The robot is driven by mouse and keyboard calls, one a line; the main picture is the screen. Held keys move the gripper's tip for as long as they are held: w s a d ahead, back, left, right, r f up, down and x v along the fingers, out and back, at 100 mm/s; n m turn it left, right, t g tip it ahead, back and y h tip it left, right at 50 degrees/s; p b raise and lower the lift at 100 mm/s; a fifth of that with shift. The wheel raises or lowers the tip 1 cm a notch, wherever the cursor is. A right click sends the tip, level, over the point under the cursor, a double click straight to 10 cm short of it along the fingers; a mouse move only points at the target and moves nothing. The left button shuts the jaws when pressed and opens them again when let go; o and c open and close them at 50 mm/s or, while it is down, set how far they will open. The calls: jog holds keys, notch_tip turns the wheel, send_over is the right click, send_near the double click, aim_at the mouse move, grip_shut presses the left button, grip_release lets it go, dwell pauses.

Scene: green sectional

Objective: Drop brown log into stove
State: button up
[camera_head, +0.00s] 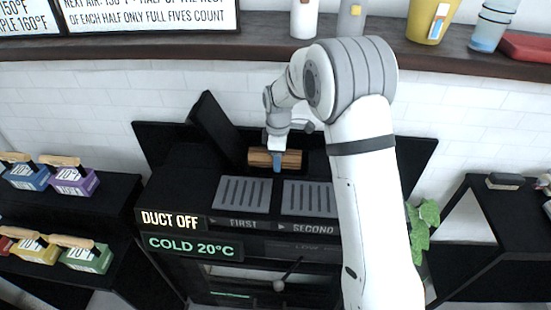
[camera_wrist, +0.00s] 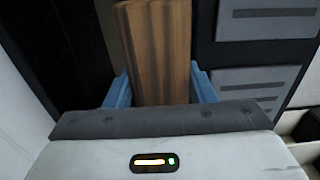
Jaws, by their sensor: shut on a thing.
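My gripper (camera_head: 277,163) is shut on the brown log (camera_head: 291,158), above the back of the black stove (camera_head: 170,185). In the wrist view the log (camera_wrist: 160,50) sits between the two blue fingers of my gripper (camera_wrist: 160,88), its length running away from the palm. A black lid or flap (camera_head: 215,125) stands tilted at the stove's left rear. The stove front reads "DUCT OFF" and "COLD 20°C". Whether an opening lies under the log is hard to tell; the log and my arm hide part of the back.
Two grey grates (camera_head: 243,195) marked FIRST and SECOND lie on the stove's front top. Black shelves at left hold coloured boxes with wooden handles (camera_head: 78,176). A dark wall shelf (camera_head: 150,46) with containers runs above. A plant (camera_head: 423,225) stands right.

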jog(key=w+f+b, duration=0.2)
jog(key=w+f, duration=0.3)
jog(key=f, duration=0.1)
jog(key=shift+w, duration=0.2)
dwell(0.4)
jog(key=o, duration=1.2)
jog(key=shift+o, duration=0.2)
notch_tip(320, 180, up, 8)
jog(key=shift+f, duration=0.2)
dwell(0.3)
